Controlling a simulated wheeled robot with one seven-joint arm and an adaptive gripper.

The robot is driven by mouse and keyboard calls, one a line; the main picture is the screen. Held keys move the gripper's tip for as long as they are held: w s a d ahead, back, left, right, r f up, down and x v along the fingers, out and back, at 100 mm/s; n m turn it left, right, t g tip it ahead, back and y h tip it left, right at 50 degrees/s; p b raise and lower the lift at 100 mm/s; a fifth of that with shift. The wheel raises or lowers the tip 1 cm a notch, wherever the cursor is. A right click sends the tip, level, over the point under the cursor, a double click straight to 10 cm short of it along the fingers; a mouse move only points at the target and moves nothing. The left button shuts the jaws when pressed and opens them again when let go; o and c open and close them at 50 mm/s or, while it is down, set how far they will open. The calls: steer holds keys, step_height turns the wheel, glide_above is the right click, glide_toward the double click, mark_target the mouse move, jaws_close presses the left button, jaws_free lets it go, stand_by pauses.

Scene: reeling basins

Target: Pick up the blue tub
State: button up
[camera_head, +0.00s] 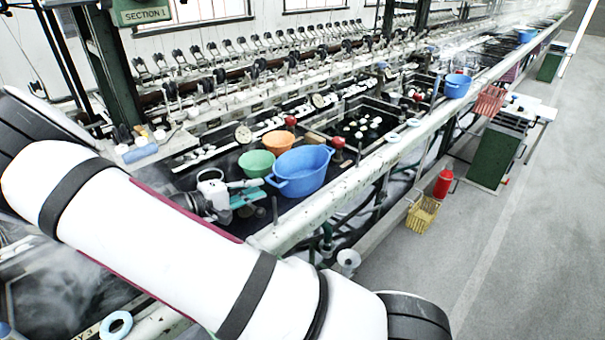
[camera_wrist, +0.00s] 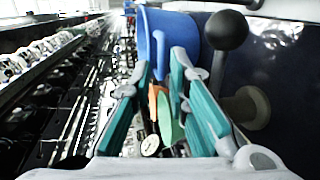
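The blue tub (camera_head: 303,172) stands upright on the bench edge in the head view, with a loop handle at each end. My gripper (camera_head: 258,190) is just left of its near handle, with teal fingers pointing toward it. In the wrist view the blue tub (camera_wrist: 178,38) fills the upper middle, beyond the fingertips. My gripper (camera_wrist: 160,72) is open there, its fingers clearly apart. The blue handle shows near and between the tips; I cannot tell whether they touch it.
A green bowl (camera_head: 256,163) and an orange bowl (camera_head: 278,141) stand close beside the tub. A red knob (camera_head: 338,143) rises just behind it. Another blue tub (camera_head: 457,86) stands farther along the bench.

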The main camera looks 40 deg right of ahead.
mark_target(272, 184)
steer(key=x, duration=0.5)
steer(key=shift+w+f, duration=0.1)
jaws_close()
